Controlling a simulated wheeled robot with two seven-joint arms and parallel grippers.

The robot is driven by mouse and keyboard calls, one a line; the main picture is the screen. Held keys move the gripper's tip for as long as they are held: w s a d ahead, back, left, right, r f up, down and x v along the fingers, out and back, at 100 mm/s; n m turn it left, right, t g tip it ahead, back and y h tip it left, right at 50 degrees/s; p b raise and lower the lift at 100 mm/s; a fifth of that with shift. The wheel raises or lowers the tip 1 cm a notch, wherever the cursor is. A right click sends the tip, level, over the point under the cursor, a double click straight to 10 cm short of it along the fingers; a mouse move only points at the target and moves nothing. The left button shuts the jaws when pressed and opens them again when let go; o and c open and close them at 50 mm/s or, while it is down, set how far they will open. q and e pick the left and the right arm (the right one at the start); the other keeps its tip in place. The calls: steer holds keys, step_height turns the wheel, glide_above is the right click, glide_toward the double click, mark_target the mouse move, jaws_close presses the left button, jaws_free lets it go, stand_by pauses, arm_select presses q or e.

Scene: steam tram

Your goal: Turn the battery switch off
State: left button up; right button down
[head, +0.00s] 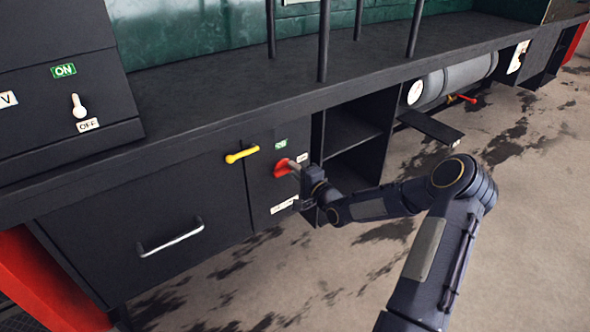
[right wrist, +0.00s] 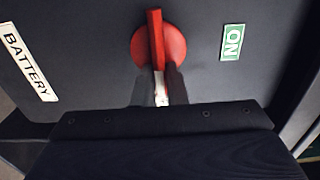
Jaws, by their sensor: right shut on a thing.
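The battery switch (head: 282,168) is a red rotary knob on a dark panel under the counter. In the right wrist view its round red base and raised bar handle (right wrist: 156,38) show. A green ON label (head: 281,144) sits above it in the head view, and a white BATTERY label (head: 284,205) below. The bar lies crosswise to the ON–BATTERY line, its near end towards a small white label (head: 302,158), partly hidden by my fingers. My right gripper (head: 294,166) is shut on the near end of the handle; its fingers (right wrist: 157,85) flank it. My left gripper is out of view.
A yellow lever (head: 242,154) is just left of the switch. A drawer handle (head: 170,238) and another ON/OFF switch (head: 78,106) are further left. Open shelves (head: 350,135) are right of the panel. The counter (head: 230,98) overhangs above. Upright bars stand on it.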

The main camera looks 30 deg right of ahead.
steer(key=shift+f, duration=0.1)
stand_by(0.3)
steer(key=c, duration=1.5)
jaws_free()
steer(key=shift+o, duration=0.2)
steer(key=s+p, duration=0.1)
steer(key=s, duration=0.6)
steer(key=shift+s+d, duration=0.3)
steer(key=shift+s, duration=0.1)
